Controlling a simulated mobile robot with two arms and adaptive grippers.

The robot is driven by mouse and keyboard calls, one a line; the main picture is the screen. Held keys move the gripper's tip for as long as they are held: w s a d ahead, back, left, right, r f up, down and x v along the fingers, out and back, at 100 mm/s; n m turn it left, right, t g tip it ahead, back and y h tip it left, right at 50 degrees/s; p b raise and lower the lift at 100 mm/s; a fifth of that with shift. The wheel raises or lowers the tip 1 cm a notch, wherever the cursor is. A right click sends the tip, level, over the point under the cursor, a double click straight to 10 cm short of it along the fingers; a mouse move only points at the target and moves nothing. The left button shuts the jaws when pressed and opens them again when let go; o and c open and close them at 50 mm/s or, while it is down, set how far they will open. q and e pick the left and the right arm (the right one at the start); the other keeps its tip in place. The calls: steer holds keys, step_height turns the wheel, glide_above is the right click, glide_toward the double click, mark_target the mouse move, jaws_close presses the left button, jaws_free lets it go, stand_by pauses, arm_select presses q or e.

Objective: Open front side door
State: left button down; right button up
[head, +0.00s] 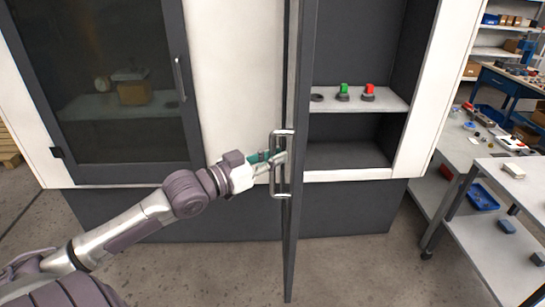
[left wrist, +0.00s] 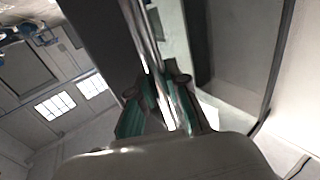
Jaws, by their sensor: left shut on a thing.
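The front side door (head: 303,110) stands swung open, seen nearly edge-on in the head view, with the cabinet interior showing to its right. Its metal handle (head: 276,182) is on the door's left face. My left gripper (head: 281,158) is at the handle and shut on it. In the left wrist view the handle bar (left wrist: 146,45) runs down between the green-padded fingers of my left gripper (left wrist: 163,103). My right gripper is in neither view.
Inside the cabinet, a shelf (head: 390,101) bears a green-topped valve (head: 344,90), a red-topped valve (head: 368,91) and a dark ring (head: 317,97). A second, glazed door (head: 110,90) is shut at left. A wheeled table (head: 500,200) stands at right. The floor in front is clear.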

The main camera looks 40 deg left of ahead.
arm_select(q)
steer(key=shift+f, duration=0.15)
steer(key=c, duration=1.5)
jaws_free()
steer(key=shift+d, duration=0.1)
steer(key=o, duration=0.4)
steer(key=shift+s, duration=0.1)
steer(key=shift+c, duration=0.2)
steer(key=v, duration=0.7)
steer(key=shift+s, duration=0.2)
